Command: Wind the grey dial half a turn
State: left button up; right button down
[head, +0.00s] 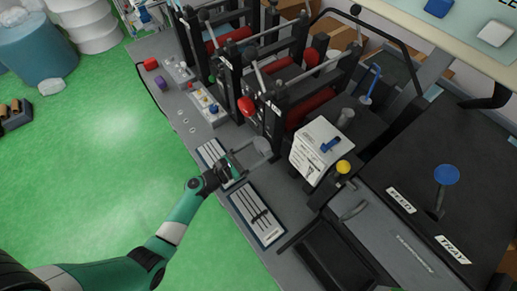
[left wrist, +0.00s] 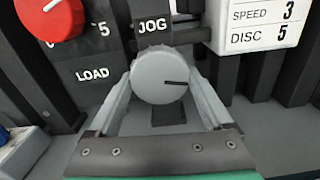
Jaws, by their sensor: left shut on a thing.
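The grey dial (left wrist: 158,72) sits below the JOG label in the left wrist view. It is round, and its dark pointer line points to the right. My left gripper (left wrist: 160,88) is shut on it, with one finger against each side. In the head view my left gripper (head: 256,151) reaches the front of the machine from the lower left. The dial is small there and hard to tell from the fingers. My right gripper is not in view.
A red dial (left wrist: 50,18) sits beside the LOAD label, up and left of the grey dial. A white card (left wrist: 262,22) reads SPEED 3, DISC 5. In the head view, a panel with slots (head: 257,214) lies right of my gripper. Green floor lies open at left.

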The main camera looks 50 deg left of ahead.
pick_arm(q)
jog(key=m+b, duration=0.2)
jog(key=m, duration=0.1)
jog(key=shift+f+m, duration=0.15)
jog(key=shift+m, duration=0.15)
jog(key=m+b, duration=0.1)
jog(key=m, duration=0.2)
jog(key=shift+m+b, duration=0.35)
jog(key=shift+m, duration=0.05)
jog(key=m+b, duration=0.2)
jog(key=m, duration=0.3)
jog(key=shift+a+b, duration=0.1)
jog(key=shift+b, duration=0.25)
jog(key=shift+r+m+b, duration=0.2)
jog(key=shift+m+b, duration=0.3)
jog(key=shift+m, duration=0.7)
jog(key=o, duration=1.2)
jog(key=shift+c, duration=0.2)
jog(key=shift+s, duration=0.1)
